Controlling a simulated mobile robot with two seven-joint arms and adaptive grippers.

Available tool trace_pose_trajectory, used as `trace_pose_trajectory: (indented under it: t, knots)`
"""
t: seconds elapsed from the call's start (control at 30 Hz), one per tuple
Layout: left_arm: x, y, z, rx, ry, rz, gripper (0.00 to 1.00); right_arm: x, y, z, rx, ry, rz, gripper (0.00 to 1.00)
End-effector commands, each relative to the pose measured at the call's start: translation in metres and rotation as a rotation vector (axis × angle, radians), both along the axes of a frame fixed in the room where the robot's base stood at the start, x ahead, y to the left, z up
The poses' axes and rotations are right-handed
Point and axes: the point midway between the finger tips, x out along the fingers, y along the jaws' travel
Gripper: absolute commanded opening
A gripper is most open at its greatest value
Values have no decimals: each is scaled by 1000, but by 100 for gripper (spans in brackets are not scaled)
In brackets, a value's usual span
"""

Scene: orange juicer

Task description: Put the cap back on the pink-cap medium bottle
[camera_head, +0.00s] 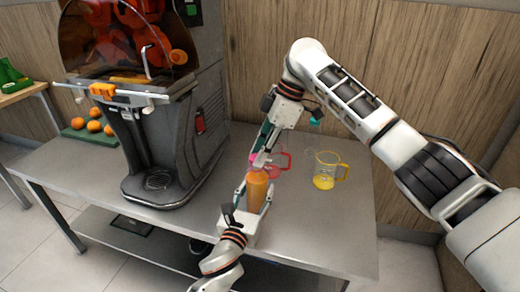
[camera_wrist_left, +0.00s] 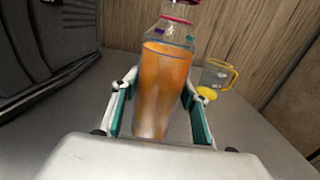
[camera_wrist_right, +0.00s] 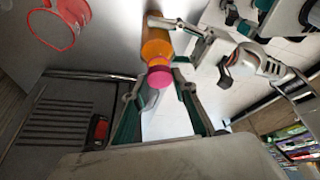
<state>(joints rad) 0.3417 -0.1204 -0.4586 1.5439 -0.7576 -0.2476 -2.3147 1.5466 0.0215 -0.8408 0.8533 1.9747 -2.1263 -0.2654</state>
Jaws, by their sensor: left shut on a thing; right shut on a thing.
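The medium bottle (camera_head: 257,192), full of orange juice, stands upright on the steel table. My left gripper (camera_head: 254,198) is shut around its body; in the left wrist view the bottle (camera_wrist_left: 162,90) sits between both fingers. My right gripper (camera_head: 263,155) points down from above and is shut on the pink cap (camera_wrist_right: 158,76). In the right wrist view the cap is in line with the bottle's neck, at its mouth. A pink ring (camera_wrist_left: 177,20) shows near the bottle's top. I cannot tell whether the cap is seated or just above the rim.
A red-handled clear jug (camera_head: 279,163) stands close behind the bottle. A yellow-handled jug (camera_head: 325,172) with some juice stands to the right. The large juicer (camera_head: 165,120) fills the left. Oranges (camera_head: 94,126) lie on a green tray. The table's front right is clear.

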Motion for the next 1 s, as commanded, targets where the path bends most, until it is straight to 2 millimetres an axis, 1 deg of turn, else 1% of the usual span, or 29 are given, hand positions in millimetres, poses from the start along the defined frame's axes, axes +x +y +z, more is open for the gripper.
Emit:
trace_pose_trajectory:
  t: [0.4, 1.0]
  knots:
    - [0, 0, 0, 0, 0, 0, 5, 0, 0, 0, 0, 0, 0, 21]
    - [0, 0, 0, -1, 0, 0, 5, 0, 0, -11, -1, 1, 0, 21]
